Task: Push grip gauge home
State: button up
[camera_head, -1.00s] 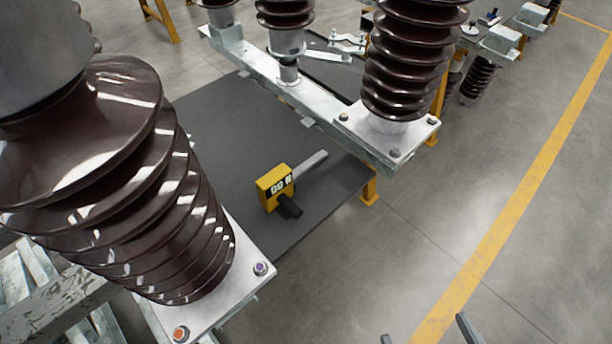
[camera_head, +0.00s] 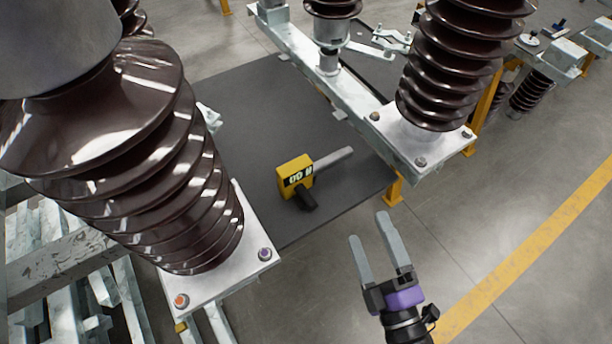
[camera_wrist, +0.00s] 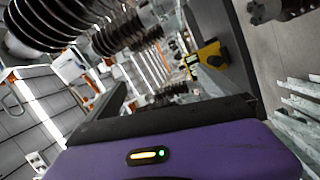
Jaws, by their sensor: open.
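The grip gauge (camera_head: 297,176) is a yellow block with a black label, a black handle and a grey bar reaching to its upper right. It lies on the dark grey mat (camera_head: 255,130), between the insulator columns. It also shows in the wrist view (camera_wrist: 207,55), near the top. My gripper (camera_head: 371,230) has two grey fingers spread apart with nothing between them. It is at the lower right of the gauge in the head view, clear of it. I cannot tell where the gauge fits.
A large brown insulator (camera_head: 150,170) on a bolted plate (camera_head: 235,265) fills the left. Another brown insulator (camera_head: 440,75) stands on a grey beam (camera_head: 290,50) at the upper right. Open concrete floor (camera_head: 480,220) with a yellow line (camera_head: 530,255) lies to the right.

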aim_at(298, 174)
jog(key=w+a+f+n+g+y, duration=0.1)
jog(key=w+a+n, duration=0.2)
jog(key=n, duration=0.4)
jog(key=w+a+f+n+y, duration=0.1)
jog(key=w+a+f+n, duration=0.1)
jog(key=n, duration=0.5)
jog(key=w+a+f+n+g+y, duration=0.1)
jog(key=w+a+n+y, duration=0.1)
jog(key=w+a+n, duration=0.3)
jog(key=shift+w+f+n+g+p, duration=0.15)
jog(key=shift+w+n, duration=0.25)
jog(key=shift+n, duration=0.3)
jog(key=shift+w+f+n+g+p, duration=0.15)
jog(key=shift+w+n, duration=0.25)
jog(key=shift+n, duration=0.3)
jog(key=shift+w+a+f+n, duration=0.15)
jog(key=shift+a+f+n, duration=0.25)
jog(key=shift+n, duration=0.6)
jog(key=shift+w+a, duration=0.1)
jog(key=shift+w, duration=0.1)
jog(key=p+x, duration=0.1)
jog(key=x, duration=0.5)
jog(key=shift+r, duration=0.2)
jog(key=shift+w+a, duration=0.4)
jog(key=shift+w, duration=0.1)
jog(key=shift+c, duration=0.4)
jog(key=c, duration=2)
